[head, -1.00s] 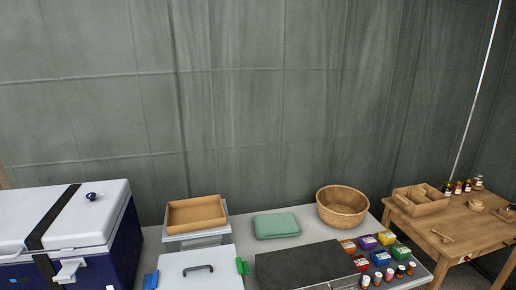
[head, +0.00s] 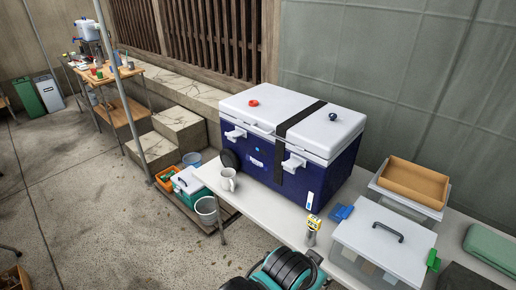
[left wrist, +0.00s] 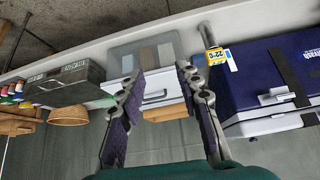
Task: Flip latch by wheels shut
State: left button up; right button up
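The dark blue cooler (head: 262,150) with a white lid and a black strap stands on the white table. One white latch (head: 236,133) is on its front near the left end, close to a round black wheel (head: 230,159). A second white latch (head: 294,162) is right of the strap. Both latches appear to stick out from the front, but their exact positions are hard to tell. My left gripper (left wrist: 160,85) is open and empty in the left wrist view, where the cooler (left wrist: 247,75) and one latch (left wrist: 278,97) appear at right, upside down. My right gripper is not in view.
A white mug (head: 228,180) stands before the cooler's left end. A yellow-labelled gauge (head: 313,225), blue clip (head: 341,213) and clear lidded bin (head: 378,248) are at right. Buckets (head: 207,209) and stone steps (head: 178,130) lie left of the table. Open floor lies at left.

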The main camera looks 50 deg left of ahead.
aim_at(232, 137)
jog(key=u, duration=1.35)
jog(key=i+j, duration=0.15)
jog(key=i, duration=0.55)
jog(key=i+j, duration=0.1)
jog(key=i, duration=0.6)
